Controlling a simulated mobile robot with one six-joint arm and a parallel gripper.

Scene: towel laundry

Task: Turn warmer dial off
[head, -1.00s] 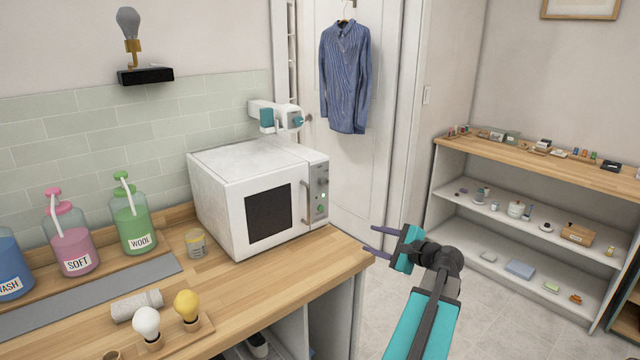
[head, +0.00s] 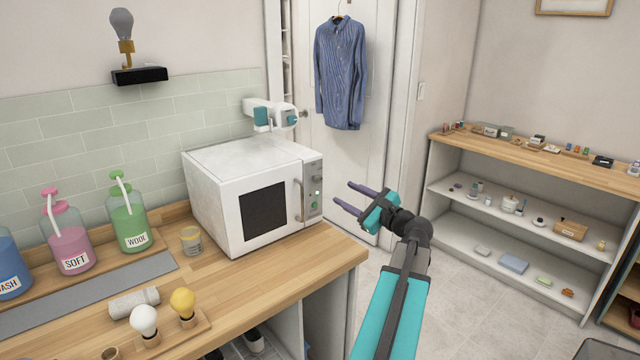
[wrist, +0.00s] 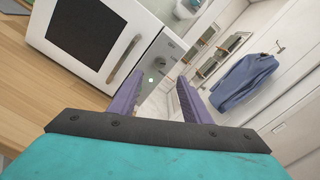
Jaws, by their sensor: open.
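The warmer (head: 252,190) is a white box with a dark window and a vertical handle, standing on the wooden counter. Its control panel on the right front carries a grey dial (head: 313,182), with a small green light and a lower knob beneath. My gripper (head: 342,194) is open and empty, just right of the panel and apart from it, fingers pointing left toward it. In the wrist view the panel (wrist: 157,70) lies beyond and between the purple fingers (wrist: 155,90), with the green light visible. The lower knob is hidden there or too small to tell.
The wooden counter (head: 250,284) ends in a corner right of the warmer. Pump bottles, a small jar (head: 191,240) and light bulbs stand to the left. A blue shirt (head: 340,72) hangs on the door behind. A shelf (head: 520,215) stands at right, with open floor between.

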